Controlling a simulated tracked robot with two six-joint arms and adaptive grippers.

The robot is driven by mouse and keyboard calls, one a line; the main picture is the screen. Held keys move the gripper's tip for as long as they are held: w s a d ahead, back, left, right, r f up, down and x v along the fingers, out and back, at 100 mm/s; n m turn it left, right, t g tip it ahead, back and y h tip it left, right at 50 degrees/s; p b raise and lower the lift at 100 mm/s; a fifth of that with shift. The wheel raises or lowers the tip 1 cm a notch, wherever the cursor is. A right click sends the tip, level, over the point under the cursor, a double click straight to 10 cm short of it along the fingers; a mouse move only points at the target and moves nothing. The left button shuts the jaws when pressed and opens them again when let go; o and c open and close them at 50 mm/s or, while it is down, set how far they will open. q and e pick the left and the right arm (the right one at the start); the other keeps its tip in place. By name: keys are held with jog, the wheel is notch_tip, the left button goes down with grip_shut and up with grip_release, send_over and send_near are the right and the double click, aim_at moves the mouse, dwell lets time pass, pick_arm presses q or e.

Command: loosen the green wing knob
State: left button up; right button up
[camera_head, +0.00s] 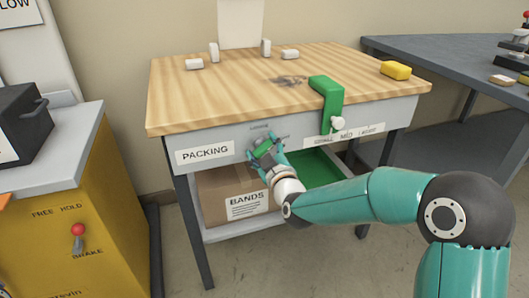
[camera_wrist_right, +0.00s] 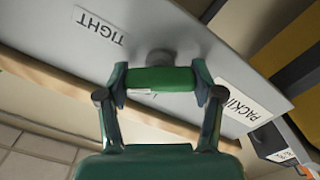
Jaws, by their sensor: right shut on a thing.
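The green wing knob (camera_wrist_right: 162,79) is a short green bar on a grey round stem, on the bench's grey front panel. In the head view the wing knob (camera_head: 263,149) is partly covered by my right gripper (camera_head: 262,143), right of the PACKING label. In the right wrist view my right gripper (camera_wrist_right: 161,85) has one finger at each end of the bar and is shut on it. A label reading TIGHT (camera_wrist_right: 101,27) is on the panel near the knob. My left gripper is not in view.
A green clamp (camera_head: 327,90) with a white knob hangs over the bench edge (camera_head: 215,95). Below are a BANDS box (camera_head: 215,188) and a green tray (camera_head: 318,165). A yellow cabinet (camera_head: 50,215) stands left, a dark table (camera_head: 440,65) right.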

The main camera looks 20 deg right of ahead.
jog(key=n, duration=0.5)
jog(key=shift+a+f+n+b, duration=0.1)
jog(key=shift+a+n+b, duration=0.05)
jog(key=shift+n+b, duration=0.2)
jog(key=n, duration=0.5)
jog(key=shift+a+f+n, duration=0.1)
jog(key=shift+f+n, duration=0.1)
jog(key=shift+n, duration=0.05)
jog(key=o, duration=1.2)
jog(key=shift+c, duration=0.2)
jog(key=shift+r, duration=0.1)
jog(key=shift+s, duration=0.6)
jog(key=s, duration=1.1)
jog(key=shift+d, duration=0.25)
